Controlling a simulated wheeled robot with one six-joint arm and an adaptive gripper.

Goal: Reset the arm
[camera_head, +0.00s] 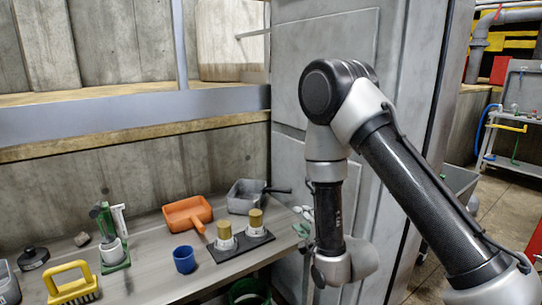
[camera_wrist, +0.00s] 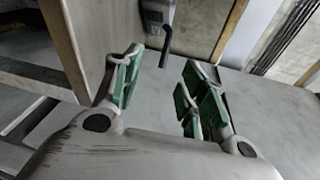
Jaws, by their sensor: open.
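My arm rises on the right of the head view and bends down at the elbow. My gripper (camera_head: 303,222) points left, near the right end of the table and in front of the grey panel. In the wrist view my gripper (camera_wrist: 158,88) shows its green-padded fingers spread apart. Nothing is between them.
The table (camera_head: 145,260) holds an orange dustpan (camera_head: 187,213), a grey pan (camera_head: 247,195), a blue cup (camera_head: 184,260), a yellow brush (camera_head: 72,284) and a black tray (camera_head: 240,249) with two gold-topped pieces. A green-rimmed bin (camera_head: 250,292) stands below. A grey panel (camera_head: 290,90) rises behind my arm.

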